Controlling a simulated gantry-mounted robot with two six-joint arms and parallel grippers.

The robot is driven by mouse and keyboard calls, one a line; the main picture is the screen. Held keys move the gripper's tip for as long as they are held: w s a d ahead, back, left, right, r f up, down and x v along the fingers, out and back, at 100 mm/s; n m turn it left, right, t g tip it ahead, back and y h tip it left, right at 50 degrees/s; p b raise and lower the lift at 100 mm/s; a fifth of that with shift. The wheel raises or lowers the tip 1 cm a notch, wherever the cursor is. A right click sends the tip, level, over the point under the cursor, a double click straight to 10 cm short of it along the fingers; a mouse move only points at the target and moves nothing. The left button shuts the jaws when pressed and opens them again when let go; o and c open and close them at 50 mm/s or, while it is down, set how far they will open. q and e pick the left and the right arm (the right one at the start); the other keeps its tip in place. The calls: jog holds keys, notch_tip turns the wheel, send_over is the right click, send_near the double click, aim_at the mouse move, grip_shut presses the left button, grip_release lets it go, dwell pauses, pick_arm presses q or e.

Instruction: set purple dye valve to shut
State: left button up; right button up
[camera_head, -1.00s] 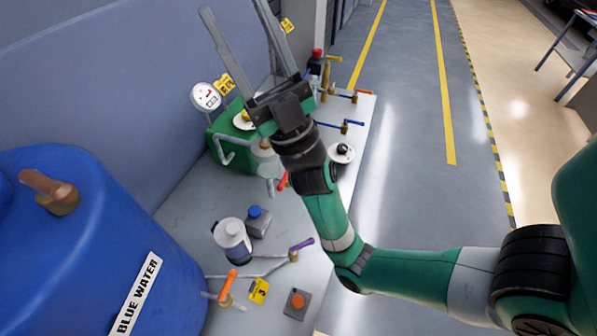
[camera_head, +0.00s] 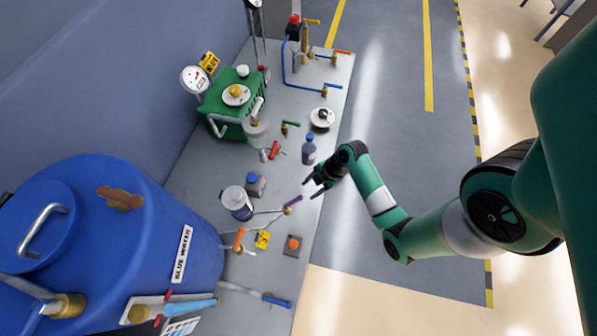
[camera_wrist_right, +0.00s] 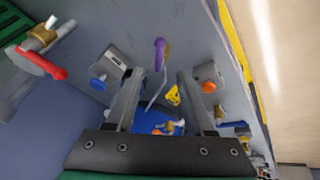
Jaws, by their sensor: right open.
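The purple dye valve has a purple handle (camera_head: 294,202) on a brass fitting, set on a thin pipe near the table's right edge. Its handle slants up to the right in the head view. In the right wrist view the purple handle (camera_wrist_right: 160,54) stands upright in the picture, beyond and between my finger lines. My right gripper (camera_head: 312,188) is open and empty, just above and right of the handle in the head view. Its two fingers also show apart in the right wrist view (camera_wrist_right: 158,95). I see no contact with the handle. My left gripper is not in view.
The blue barrel (camera_head: 150,230) fills the lower left.

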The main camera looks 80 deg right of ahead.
aim_at(297, 199)
jog(key=b+x, duration=0.3)
jog(key=x, duration=0.6)
jog(key=shift+w+f, duration=0.2)
jog(key=shift+f, duration=0.2)
jog(key=shift+a, duration=0.1)
grip_shut()
